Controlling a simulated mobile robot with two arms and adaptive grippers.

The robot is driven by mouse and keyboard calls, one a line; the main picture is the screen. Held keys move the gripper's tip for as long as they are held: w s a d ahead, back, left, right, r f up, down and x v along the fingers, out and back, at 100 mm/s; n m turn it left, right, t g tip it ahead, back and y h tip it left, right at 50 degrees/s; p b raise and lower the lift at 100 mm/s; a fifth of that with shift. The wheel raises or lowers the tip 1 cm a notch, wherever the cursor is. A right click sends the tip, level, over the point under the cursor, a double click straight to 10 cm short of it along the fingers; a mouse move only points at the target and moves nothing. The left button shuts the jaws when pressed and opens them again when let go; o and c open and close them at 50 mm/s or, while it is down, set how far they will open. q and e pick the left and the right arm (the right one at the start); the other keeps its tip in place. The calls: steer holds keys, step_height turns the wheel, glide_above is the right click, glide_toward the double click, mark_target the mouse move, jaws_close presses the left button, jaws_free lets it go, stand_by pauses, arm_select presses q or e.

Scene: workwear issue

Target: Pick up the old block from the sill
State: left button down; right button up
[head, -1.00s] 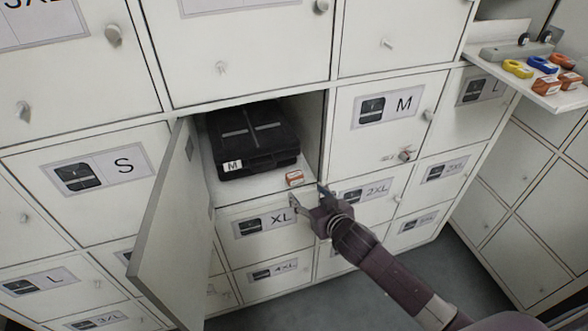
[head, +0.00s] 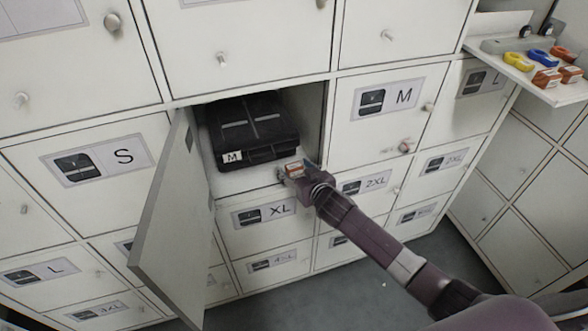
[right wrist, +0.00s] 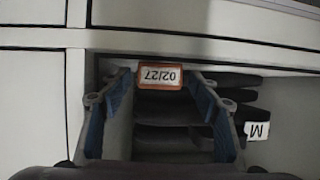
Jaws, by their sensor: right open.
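The old block (head: 294,168) is a small orange block with a white label, on the front sill of the open locker compartment (head: 205,165). In the right wrist view the block (right wrist: 160,75) shows its label "02/27", upside down in the picture. My right gripper (head: 294,172) is at the sill with its fingers either side of the block. In the right wrist view the open right gripper (right wrist: 161,82) has the block between its fingertips, with gaps visible at both sides. My left gripper is not in view.
A black case (head: 250,130) marked M lies in the compartment behind the block. The open locker door (head: 165,220) swings out at the left. Closed lockers with knobs surround the opening. A white shelf (head: 520,82) at the right holds several small orange blocks and coloured rings.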

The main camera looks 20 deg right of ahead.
steer(key=c, duration=1.1)
steer(key=shift+o, duration=0.2)
steer(key=shift+r, duration=0.1)
